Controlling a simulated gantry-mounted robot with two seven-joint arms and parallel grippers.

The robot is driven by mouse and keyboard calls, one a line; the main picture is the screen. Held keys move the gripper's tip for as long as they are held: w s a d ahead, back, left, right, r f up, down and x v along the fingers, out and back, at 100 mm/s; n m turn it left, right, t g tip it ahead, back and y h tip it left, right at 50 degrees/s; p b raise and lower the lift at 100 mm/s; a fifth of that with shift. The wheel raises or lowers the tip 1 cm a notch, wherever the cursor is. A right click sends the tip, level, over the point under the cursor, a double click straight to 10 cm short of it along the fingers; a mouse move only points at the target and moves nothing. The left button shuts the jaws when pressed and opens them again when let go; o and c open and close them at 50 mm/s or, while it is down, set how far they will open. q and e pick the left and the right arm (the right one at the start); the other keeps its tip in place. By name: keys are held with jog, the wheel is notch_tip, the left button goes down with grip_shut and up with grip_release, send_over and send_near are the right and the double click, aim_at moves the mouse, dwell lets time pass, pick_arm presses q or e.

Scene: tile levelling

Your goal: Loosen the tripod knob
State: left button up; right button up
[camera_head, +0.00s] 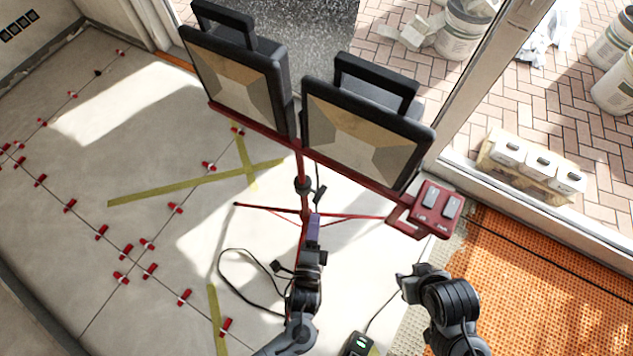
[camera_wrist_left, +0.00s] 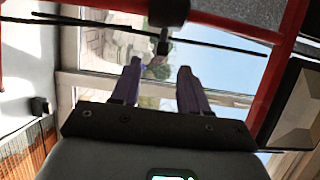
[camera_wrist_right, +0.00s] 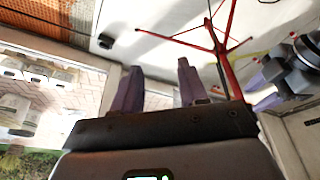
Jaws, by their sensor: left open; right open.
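The red tripod (camera_head: 301,160) stands on the floor and carries two work lights. Its black collar (camera_head: 303,185) sits on the pole, with the small dark knob (camera_head: 320,195) on its right side. In the left wrist view the knob (camera_wrist_left: 162,46) hangs from the collar (camera_wrist_left: 168,12), just beyond my fingertips and roughly in line with the gap. My left gripper (camera_head: 314,222) is open with purple fingers, below the knob and apart from it. My right gripper (camera_head: 402,279) is open and empty, right of the tripod; its fingers show in the right wrist view (camera_wrist_right: 158,72).
Two work lights (camera_head: 235,82) (camera_head: 358,130) top the stand, with a red switch box (camera_head: 432,207) at right. A black cable (camera_head: 235,285) loops on the floor. Red tile clips (camera_head: 150,270) dot the tiles at left. Orange matting (camera_head: 530,275) lies at right.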

aim_at(321, 187)
pick_arm(q)
jog(key=w+b, duration=0.1)
jog(key=w, duration=0.2)
jog(key=w+d+b, duration=0.1)
jog(key=w, duration=0.2)
jog(key=w+b, duration=0.1)
jog(key=w, duration=0.3)
jog(key=shift+d+r, duration=0.1)
jog(key=shift+d, duration=0.1)
jog(key=shift+w+d+b, duration=0.1)
jog(key=shift+w+b, duration=0.2)
jog(key=shift+w, duration=0.25)
jog(key=shift+c, duration=0.3)
grip_shut()
